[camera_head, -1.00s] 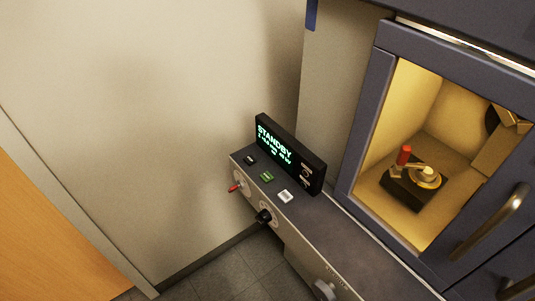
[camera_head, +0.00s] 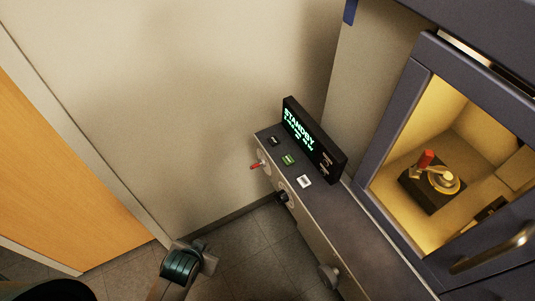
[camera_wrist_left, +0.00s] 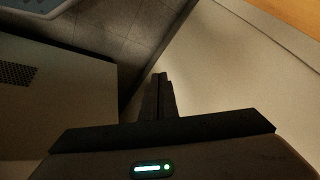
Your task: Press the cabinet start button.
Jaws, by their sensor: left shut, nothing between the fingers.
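The console (camera_head: 345,220) stands against the wall with a black, a green and a white button on its top. The green button (camera_head: 288,159) lies between the black button (camera_head: 273,141) and the white button (camera_head: 304,181). Their labels are too small to read, so I cannot tell which is the start button. The display (camera_head: 314,138) behind them reads STANDBY. My left gripper (camera_wrist_left: 160,85) is shut and empty in the left wrist view. In the head view part of my left arm shows at the bottom, left of the console and apart from it. My right gripper is not in view.
A red lever (camera_head: 256,166) and a black knob (camera_head: 282,196) stick out from the console front. The lit cabinet window (camera_head: 395,215) with its handle (camera_head: 495,250) is at the right. An orange door (camera_head: 70,170) is at the left. Open floor (camera_head: 235,250) lies between.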

